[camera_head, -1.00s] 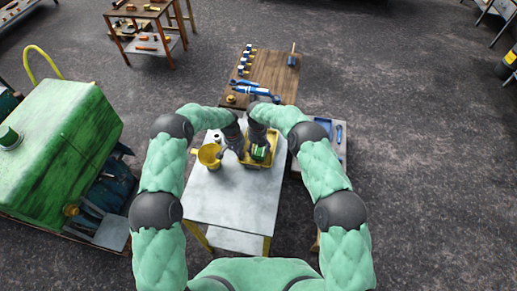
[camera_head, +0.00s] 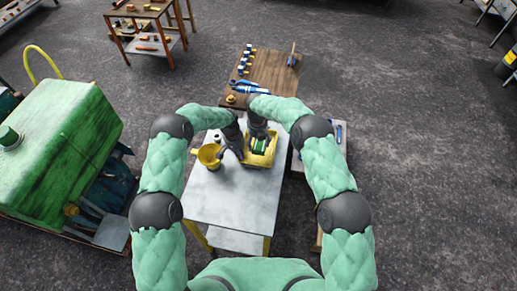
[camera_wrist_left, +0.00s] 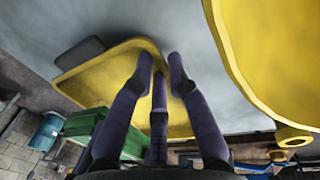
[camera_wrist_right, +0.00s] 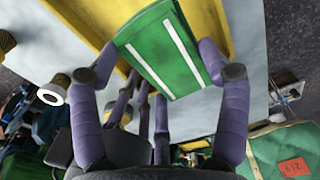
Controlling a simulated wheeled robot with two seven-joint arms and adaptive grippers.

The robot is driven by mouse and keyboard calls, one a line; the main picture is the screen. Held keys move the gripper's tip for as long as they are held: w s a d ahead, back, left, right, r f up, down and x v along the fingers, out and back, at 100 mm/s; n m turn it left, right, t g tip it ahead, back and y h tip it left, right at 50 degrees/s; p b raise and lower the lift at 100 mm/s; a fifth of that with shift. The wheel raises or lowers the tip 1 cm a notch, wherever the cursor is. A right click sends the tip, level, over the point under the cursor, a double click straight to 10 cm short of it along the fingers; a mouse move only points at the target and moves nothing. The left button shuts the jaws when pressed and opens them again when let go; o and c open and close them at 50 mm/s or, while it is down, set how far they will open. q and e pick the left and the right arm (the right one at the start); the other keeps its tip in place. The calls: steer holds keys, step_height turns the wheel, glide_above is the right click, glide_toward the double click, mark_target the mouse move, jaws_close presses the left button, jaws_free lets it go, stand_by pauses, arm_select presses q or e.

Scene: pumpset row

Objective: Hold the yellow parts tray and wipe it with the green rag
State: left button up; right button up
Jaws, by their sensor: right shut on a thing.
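The yellow parts tray (camera_head: 257,165) lies on the pale table. It also shows in the left wrist view (camera_wrist_left: 88,82). My left gripper (camera_head: 241,155) is at the tray's left side; in the left wrist view its fingertips (camera_wrist_left: 158,65) overlap the yellow tray, and I cannot tell whether they grip its rim. The green rag (camera_head: 261,146), with two white stripes in the right wrist view (camera_wrist_right: 165,52), is over the inside of the tray. My right gripper (camera_head: 259,138) is shut on the rag, fingers on both sides of it. The contact between rag and tray floor is hidden.
A yellow pitcher (camera_head: 208,157) stands just left of my left gripper and is close in the left wrist view (camera_wrist_left: 275,50). A wooden table (camera_head: 272,70) with blue tools lies beyond. The front of the pale table (camera_head: 232,205) is clear.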

arm_select(q)
steer(key=shift+o, duration=0.2)
step_height(320, 180, up, 12)
steer(key=a, duration=0.1)
steer(key=shift+w+a, duration=0.15)
steer(key=shift+a, duration=0.2)
stand_by(0.3)
